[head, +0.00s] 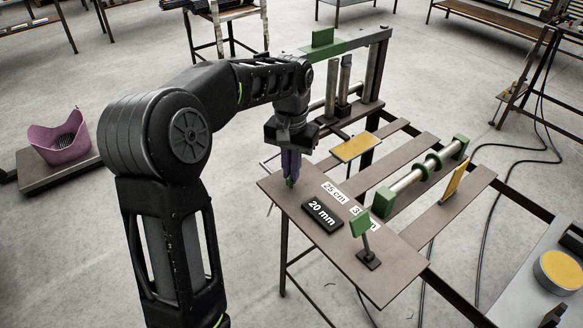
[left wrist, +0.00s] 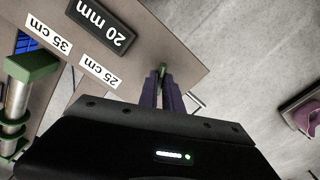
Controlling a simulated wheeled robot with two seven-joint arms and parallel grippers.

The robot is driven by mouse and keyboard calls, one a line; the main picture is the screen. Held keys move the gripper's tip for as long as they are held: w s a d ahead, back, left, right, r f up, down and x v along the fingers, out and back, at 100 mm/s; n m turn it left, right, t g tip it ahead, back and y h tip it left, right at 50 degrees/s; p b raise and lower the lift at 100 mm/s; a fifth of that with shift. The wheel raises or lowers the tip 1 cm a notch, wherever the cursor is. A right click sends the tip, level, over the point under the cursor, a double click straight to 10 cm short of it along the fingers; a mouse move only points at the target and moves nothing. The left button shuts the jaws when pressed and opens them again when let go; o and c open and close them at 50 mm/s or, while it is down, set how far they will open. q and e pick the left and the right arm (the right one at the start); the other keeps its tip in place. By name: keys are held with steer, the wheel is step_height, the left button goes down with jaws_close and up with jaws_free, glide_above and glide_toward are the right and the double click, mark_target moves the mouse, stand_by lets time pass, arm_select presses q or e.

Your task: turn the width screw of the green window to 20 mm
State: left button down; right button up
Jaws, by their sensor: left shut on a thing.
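My left gripper (head: 290,180) points down over the table's left corner, its purple fingers shut on a small green piece. That piece (left wrist: 162,72) shows as a thin edge between the fingertips in the left wrist view; the fingers hide most of it, and I cannot tell whether it is the width screw. A black block marked "20 mm" (head: 323,214) lies on the table (head: 395,270), to the right of the gripper; it also shows in the left wrist view (left wrist: 101,24). I cannot make out which green part is the window. My right gripper is not in view.
A green plate on a black stand (head: 367,245) rises near the front of the table. A metal roller (head: 408,181) with green ends lies behind it. Labels "25 cm" (head: 334,192) and "35 cm" lie close by. A purple bin (head: 58,138) stands far left.

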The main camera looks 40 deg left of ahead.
arm_select(q)
steer(key=shift+n, duration=1.6)
steer(key=c, duration=1.5)
jaws_free()
steer(key=shift+r+p, duration=0.4)
steer(key=shift+r, duration=3.5)
